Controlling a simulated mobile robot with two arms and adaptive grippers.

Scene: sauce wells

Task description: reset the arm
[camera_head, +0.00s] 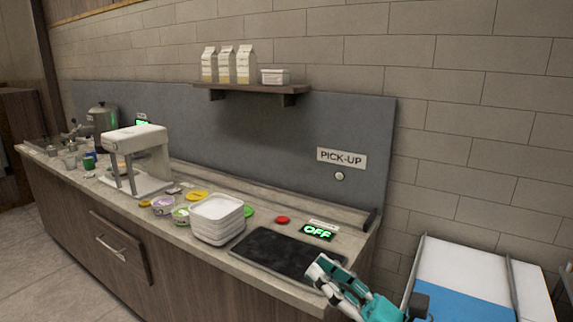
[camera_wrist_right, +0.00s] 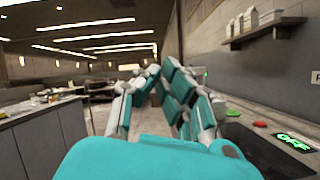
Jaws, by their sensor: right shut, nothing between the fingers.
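My right gripper (camera_head: 322,270), white and teal, is over the front right corner of the black mat (camera_head: 270,252) on the counter. It is shut and holds nothing. In the right wrist view its fingers (camera_wrist_right: 155,75) come together at the tips and point along the room, with the counter to their right. My left gripper is in neither view.
A stack of white trays (camera_head: 217,219) stands left of the mat, with small lidded tubs (camera_head: 163,205) beside it. A red button (camera_head: 282,220) and a green OFF display (camera_head: 317,232) lie behind the mat. A white machine (camera_head: 138,158) stands farther left. A shelf (camera_head: 250,88) holds cartons.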

